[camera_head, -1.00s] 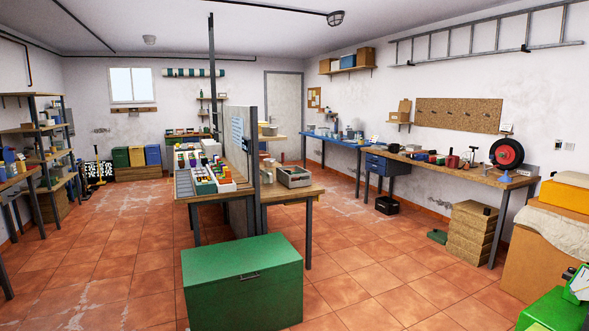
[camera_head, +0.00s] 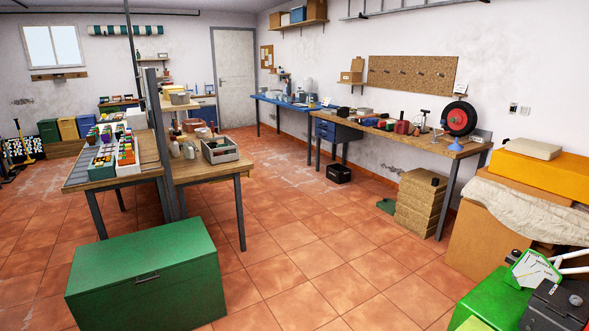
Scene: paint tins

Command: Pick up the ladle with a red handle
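I cannot make out a ladle with a red handle in the head view. Small red items (camera_head: 402,127) stand among other things on the long wooden workbench (camera_head: 440,148) along the right wall, too small to name surely. Several small colourful tins or jars (camera_head: 126,150) stand in white trays on the left table; no ladle can be told there either. My gripper is not in view.
A green chest (camera_head: 147,275) stands on the floor at front left. A blue bench (camera_head: 290,105) stands at the back. Stacked boxes (camera_head: 420,205) stand under the workbench. Green and dark equipment (camera_head: 510,300) fills the lower right corner. The tiled floor (camera_head: 300,240) is clear in the middle.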

